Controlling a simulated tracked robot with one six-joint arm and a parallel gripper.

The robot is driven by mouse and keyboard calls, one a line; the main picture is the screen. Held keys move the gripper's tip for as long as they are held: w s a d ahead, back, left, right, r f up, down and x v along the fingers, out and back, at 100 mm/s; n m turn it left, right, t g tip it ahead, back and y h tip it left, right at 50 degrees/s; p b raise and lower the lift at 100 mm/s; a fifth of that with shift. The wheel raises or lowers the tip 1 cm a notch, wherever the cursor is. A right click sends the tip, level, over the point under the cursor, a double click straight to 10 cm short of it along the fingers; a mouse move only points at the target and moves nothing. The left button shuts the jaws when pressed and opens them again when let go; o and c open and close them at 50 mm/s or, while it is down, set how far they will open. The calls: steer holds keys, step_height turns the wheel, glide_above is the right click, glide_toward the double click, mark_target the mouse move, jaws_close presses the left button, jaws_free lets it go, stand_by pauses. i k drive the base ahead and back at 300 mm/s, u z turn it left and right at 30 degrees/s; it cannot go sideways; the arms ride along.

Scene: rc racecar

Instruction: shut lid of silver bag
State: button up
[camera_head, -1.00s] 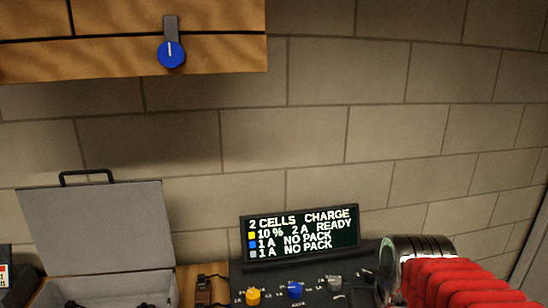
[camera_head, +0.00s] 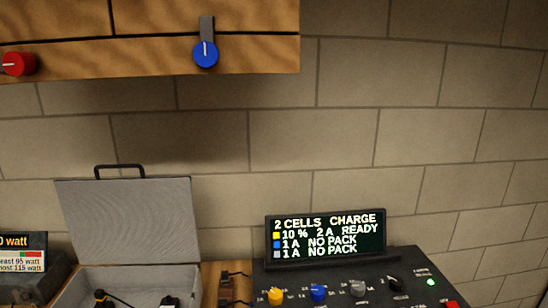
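The silver bag (camera_head: 70,296) is an open grey case at the lower left, with its near part cut off by the bottom edge. Its lid (camera_head: 130,222) stands up, leaning back a little toward the wall, with a black handle (camera_head: 120,170) on its top edge. Small dark items, one with a yellow part, show inside the bag. My gripper is not in this view, so its state is hidden.
A black charger (camera_head: 390,280) with a lit display (camera_head: 326,236) and several knobs stands right of the bag. A dark box with a watt label (camera_head: 22,255) is to its left. A wooden cabinet (camera_head: 255,30) with red and blue knobs hangs above.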

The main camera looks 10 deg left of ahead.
mark_target(144, 220)
steer(key=k, duration=0.5)
steer(key=u, duration=1.5)
steer(key=k, duration=0.55)
steer(key=z, duration=0.05)
steer(key=i, duration=0.5)
steer(key=z, duration=0.05)
